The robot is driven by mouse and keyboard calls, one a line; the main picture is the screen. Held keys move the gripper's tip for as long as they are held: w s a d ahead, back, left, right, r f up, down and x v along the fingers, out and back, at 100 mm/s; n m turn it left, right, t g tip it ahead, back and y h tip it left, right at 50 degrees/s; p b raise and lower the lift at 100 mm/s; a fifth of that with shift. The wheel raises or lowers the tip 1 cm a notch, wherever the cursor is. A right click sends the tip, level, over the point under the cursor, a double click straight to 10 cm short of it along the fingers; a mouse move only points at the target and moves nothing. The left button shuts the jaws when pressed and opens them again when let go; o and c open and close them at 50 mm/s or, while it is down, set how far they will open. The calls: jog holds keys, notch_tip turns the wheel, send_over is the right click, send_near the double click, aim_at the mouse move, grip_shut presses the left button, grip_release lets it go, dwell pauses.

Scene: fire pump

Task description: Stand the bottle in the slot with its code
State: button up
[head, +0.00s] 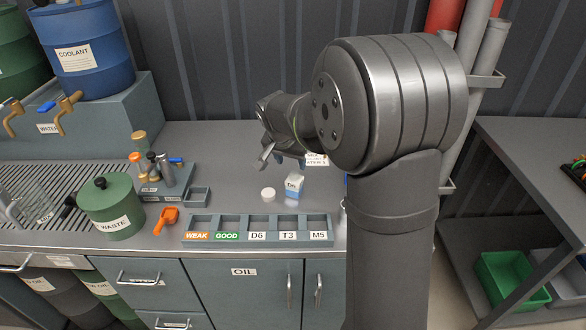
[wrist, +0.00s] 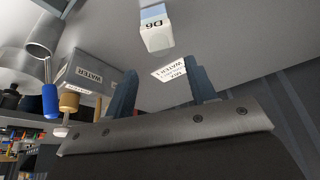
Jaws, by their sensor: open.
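A small white bottle with blue on it, marked D6 (head: 293,187), stands on the bench behind the slot rack (head: 332,228). The rack's front labels read WEAK, GOOD, D6, T3 and M5; the D6 slot (head: 257,224) is in the middle and looks empty. My gripper (head: 274,160) is above the bench, behind the bottle and apart from it. In the wrist view my gripper (wrist: 163,70) shows two blue fingers spread with nothing between them. The bottle (wrist: 155,28) appears beyond the fingertips.
A round white cap (head: 268,194) lies left of the bottle. A white label card (wrist: 170,69) shows near the fingers.

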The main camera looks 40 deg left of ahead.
aim_at(294, 173)
jog(key=v, duration=1.1)
jog(key=shift+f, duration=0.1)
jog(key=x, duration=1.6)
jog(key=shift+w+f, duration=0.15)
jog(key=shift+f, duration=0.2)
jog(key=o, duration=0.4)
jog(key=shift+c, duration=0.2)
